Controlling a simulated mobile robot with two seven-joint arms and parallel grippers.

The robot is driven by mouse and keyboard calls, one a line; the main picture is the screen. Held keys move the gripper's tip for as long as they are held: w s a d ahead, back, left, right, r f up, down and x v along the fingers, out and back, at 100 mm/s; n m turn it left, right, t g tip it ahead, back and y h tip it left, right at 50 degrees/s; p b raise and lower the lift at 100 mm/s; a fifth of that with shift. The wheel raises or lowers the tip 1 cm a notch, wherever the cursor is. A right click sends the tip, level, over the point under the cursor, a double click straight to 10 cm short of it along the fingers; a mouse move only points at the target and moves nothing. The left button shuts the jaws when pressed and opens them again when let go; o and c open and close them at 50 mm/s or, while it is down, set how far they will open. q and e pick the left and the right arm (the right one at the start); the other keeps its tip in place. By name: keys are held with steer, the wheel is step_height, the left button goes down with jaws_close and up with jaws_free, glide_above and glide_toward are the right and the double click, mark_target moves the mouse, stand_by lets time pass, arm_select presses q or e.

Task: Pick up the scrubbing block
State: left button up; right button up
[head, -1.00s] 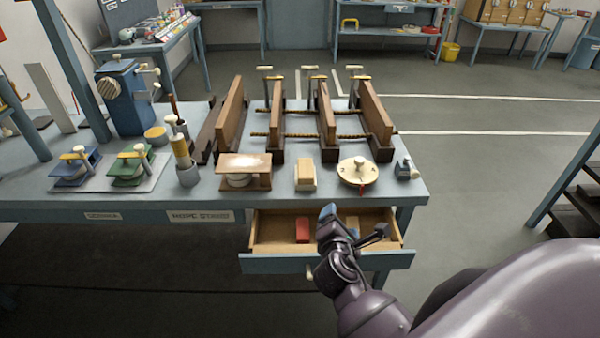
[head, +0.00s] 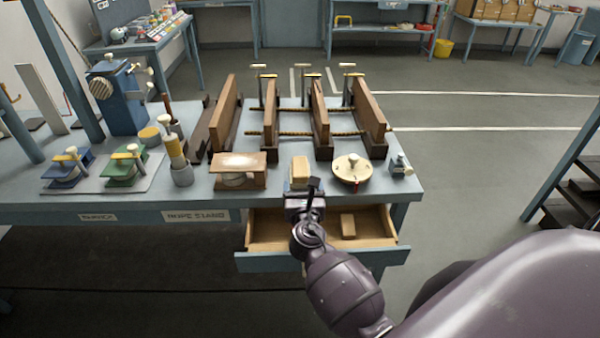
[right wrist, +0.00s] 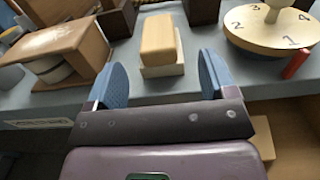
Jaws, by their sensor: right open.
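The block that looks like the scrubbing block (head: 300,166) has a tan wooden top on a pale base. It stands near the table's front edge, and my gripper partly covers its lower front in the head view. In the right wrist view the block (right wrist: 159,42) lies just beyond and between the two blue fingertips. My right gripper (head: 304,190) is open and empty at the table edge, and its spread fingers show in the right wrist view (right wrist: 162,68). No contact with the block shows. My left gripper is not in view.
A wooden box-like piece (head: 240,168) stands left of the block and a round numbered dial (head: 352,169) stands right. Upright wooden boards (head: 320,120) rise behind. Below, an open drawer (head: 270,232) holds a wooden block (head: 348,225). The table (head: 215,206) has narrow gaps between items.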

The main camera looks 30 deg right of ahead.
mark_target(301, 178)
steer(key=x, duration=0.4)
steer(key=shift+w+a+f, duration=0.15)
steer(key=shift+f, duration=0.05)
steer(key=shift+w+d, duration=0.3)
steer(key=shift+w, duration=0.15)
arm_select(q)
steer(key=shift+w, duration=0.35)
arm_select(e)
steer(key=shift+c, duration=0.3)
steer(key=c, duration=0.7)
steer(key=shift+c, duration=1.2)
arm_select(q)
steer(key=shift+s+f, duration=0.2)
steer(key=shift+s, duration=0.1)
arm_select(e)
steer(key=shift+c, duration=0.2)
